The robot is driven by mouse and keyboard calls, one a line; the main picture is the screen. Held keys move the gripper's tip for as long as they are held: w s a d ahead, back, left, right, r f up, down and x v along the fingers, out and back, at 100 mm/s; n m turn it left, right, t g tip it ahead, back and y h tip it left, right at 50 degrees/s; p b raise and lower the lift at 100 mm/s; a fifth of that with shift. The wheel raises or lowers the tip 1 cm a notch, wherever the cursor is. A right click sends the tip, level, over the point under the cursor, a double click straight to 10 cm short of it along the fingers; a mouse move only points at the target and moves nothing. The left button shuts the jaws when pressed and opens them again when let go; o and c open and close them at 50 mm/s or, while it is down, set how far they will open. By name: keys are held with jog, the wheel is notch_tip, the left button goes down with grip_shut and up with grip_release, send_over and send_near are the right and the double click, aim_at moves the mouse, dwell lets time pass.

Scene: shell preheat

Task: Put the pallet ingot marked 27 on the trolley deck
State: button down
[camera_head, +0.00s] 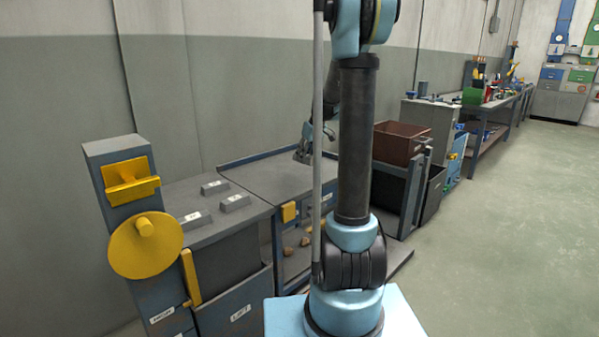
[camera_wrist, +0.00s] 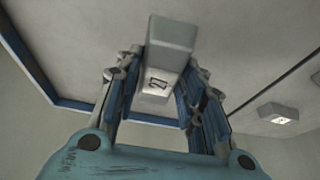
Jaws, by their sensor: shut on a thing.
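My gripper (camera_wrist: 158,95) is shut on a grey ingot (camera_wrist: 172,38) in the wrist view. A pale label with a dark mark shows on the ingot between the fingers; it looks like 27 but is not sharp. In the head view my gripper (camera_head: 303,154) is at the far part of a grey deck with a blue rim (camera_head: 252,155), which looks like the trolley deck. The ingot is low over this deck or on it; I cannot tell whether it touches. My gripper and arm partly hide the deck.
Three labelled ingots (camera_head: 234,202) lie on the grey top left of the deck, above a panel marked LIFT (camera_head: 240,313). A post with a yellow wheel (camera_head: 145,245) stands at the left. A brown bin (camera_head: 402,143) stands right of the deck.

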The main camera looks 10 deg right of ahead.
jog(key=f, duration=0.7)
jog(key=shift+d+f, duration=0.15)
jog(key=shift+d, duration=0.05)
jog(key=c, duration=1)
grip_release()
jog(key=shift+c, duration=0.2)
